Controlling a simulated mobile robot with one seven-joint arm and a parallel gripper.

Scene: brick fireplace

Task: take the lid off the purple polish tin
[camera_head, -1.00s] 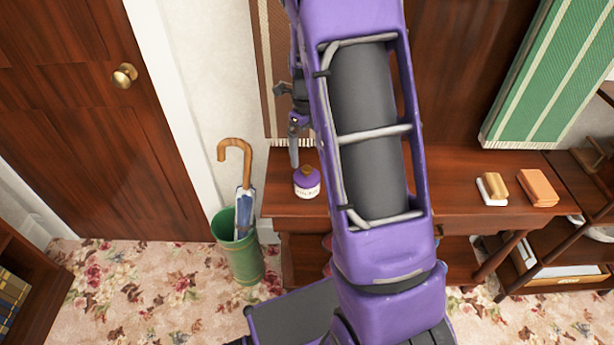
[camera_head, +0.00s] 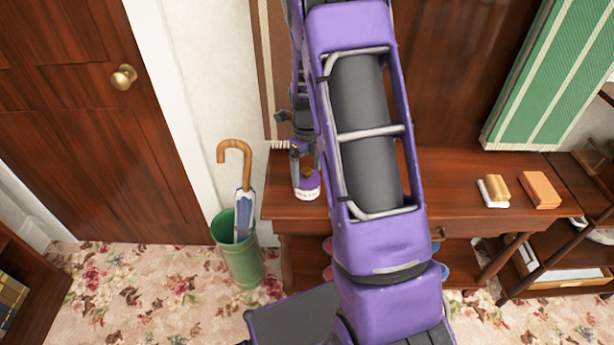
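The purple polish tin (camera_head: 307,191) stands upright on the left end of the dark wooden table, with a white label band low on its side and a purple lid topped by a small gold-brown knob (camera_head: 307,173). My gripper (camera_head: 303,173) points down at the tin. One finger shows along the left side of the lid, reaching down to about the label. The other finger is not clearly visible, and my purple arm covers much of the area to the right. I cannot tell whether the fingers touch the lid.
The wooden table (camera_head: 460,185) carries a brush (camera_head: 493,190) and an orange block (camera_head: 540,189) on the right. A green stand (camera_head: 241,252) with an umbrella (camera_head: 240,175) is at the table's left. A green striped hanging (camera_head: 550,75) is at upper right. The tabletop between arm and brush is clear.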

